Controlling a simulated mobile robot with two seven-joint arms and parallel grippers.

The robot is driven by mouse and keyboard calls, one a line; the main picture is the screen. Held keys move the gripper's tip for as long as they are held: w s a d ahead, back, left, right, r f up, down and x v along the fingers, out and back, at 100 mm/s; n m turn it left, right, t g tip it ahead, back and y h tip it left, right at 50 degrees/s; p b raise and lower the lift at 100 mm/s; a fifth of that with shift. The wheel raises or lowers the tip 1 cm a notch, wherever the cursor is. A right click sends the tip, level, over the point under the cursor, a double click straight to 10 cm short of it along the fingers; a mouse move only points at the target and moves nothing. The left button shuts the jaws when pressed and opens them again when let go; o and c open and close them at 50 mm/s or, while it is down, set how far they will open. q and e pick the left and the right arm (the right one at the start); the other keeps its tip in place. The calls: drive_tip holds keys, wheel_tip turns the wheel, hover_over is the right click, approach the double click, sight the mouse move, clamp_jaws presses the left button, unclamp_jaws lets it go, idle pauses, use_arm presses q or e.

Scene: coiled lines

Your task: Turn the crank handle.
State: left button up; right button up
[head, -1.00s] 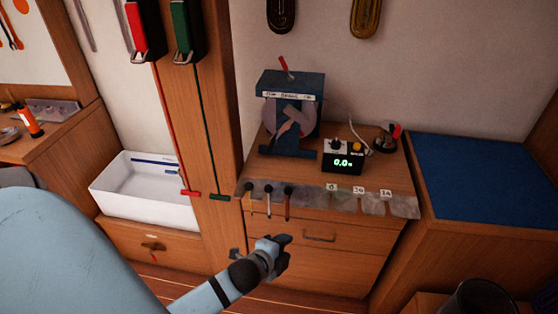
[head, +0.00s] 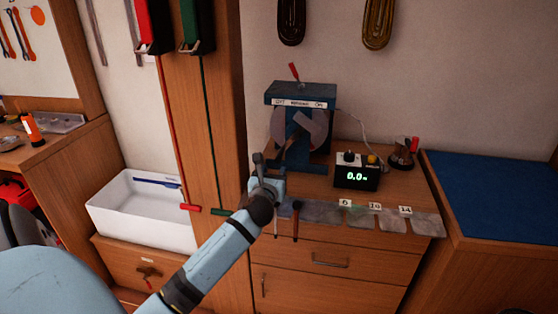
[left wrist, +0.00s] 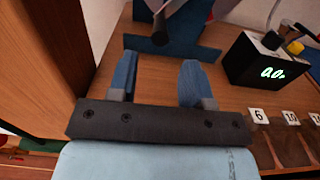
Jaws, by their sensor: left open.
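A blue machine (head: 302,97) with a red lever on top and a grey disc (head: 310,128) on its front stands on the wooden cabinet. In the left wrist view a dark round knob (left wrist: 159,38), which looks like the end of the crank handle, lies just beyond my fingertips. In the head view I cannot make out the knob clearly. My left gripper (head: 270,168) is in front of the machine, low and to its left. It also shows in the left wrist view (left wrist: 158,78), open and empty, its blue fingers apart and short of the knob. My right gripper is out of view.
A black box with a green display (head: 357,174) stands right of the machine, with a cable behind it. Tools and numbered tags (head: 375,209) line the cabinet's front edge. A wooden post (head: 205,130) rises at left, beside a white bin (head: 135,215). A blue mat (head: 490,200) lies right.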

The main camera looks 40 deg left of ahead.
sight(279, 158)
use_arm(q)
drive_tip(key=x, duration=0.8)
drive_tip(key=shift+w+a+b, duration=0.15)
drive_tip(key=shift+w+b, duration=0.1)
drive_tip(key=shift+b, duration=0.1)
clamp_jaws()
